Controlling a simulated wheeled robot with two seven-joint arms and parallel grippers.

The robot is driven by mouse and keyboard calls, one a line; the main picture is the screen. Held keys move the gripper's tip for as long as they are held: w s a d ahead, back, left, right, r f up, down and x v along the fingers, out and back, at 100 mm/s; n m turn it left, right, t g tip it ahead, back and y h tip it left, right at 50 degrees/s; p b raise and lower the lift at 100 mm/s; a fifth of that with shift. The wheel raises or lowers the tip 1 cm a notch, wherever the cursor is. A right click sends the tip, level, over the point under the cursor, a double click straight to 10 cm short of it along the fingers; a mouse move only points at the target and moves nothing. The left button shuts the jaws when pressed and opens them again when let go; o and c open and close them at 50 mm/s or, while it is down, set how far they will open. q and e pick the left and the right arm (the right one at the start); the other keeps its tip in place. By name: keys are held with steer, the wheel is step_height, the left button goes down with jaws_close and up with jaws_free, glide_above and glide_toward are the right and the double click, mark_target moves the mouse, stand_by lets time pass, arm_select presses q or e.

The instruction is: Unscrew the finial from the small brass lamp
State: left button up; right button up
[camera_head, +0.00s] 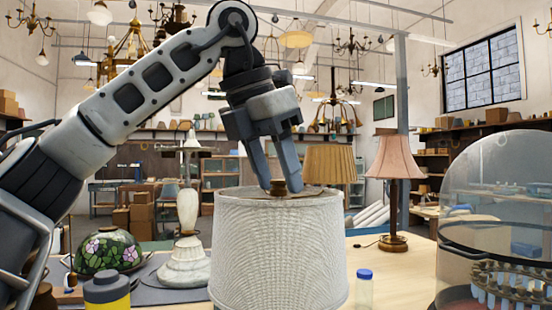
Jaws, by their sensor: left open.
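A large off-white ribbed lampshade (280,250) stands at the front centre. The lamp body under it is hidden, so I cannot see whether it is brass. A small brown-brass finial (279,187) sits at the top middle of the shade. My left gripper (280,188) points down from above, with its two fingertips on either side of the finial. It is open, and I cannot tell whether a finger touches the finial. My right gripper is not in view.
A white stone-like lamp base (187,262), a stained-glass shade (110,250) and a yellow jar (107,293) stand left. A blue-capped vial (365,288) stands close right of the shade. A pink-shaded lamp (396,160) and a glass dome (498,190) stand farther right.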

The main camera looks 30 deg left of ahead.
arm_select(q)
steer(key=shift+d, duration=0.1)
steer(key=shift+c, duration=0.4)
steer(key=shift+r, duration=0.1)
steer(key=c, duration=0.9)
steer(key=shift+n+y+b, duration=0.3)
steer(key=shift+n, duration=0.1)
steer(key=shift+c, duration=0.2)
steer(key=shift+n+y+b, duration=0.3)
steer(key=shift+n, duration=0.7)
steer(key=shift+d+n+y, duration=0.15)
steer(key=shift+n+y, duration=0.25)
steer(key=shift+n, duration=0.4)
steer(key=shift+r+n+y+p, duration=0.3)
steer(key=shift+n+p, duration=0.1)
steer(key=shift+n, duration=1)
steer(key=shift+f+y, duration=0.2)
steer(key=shift+y, duration=0.1)
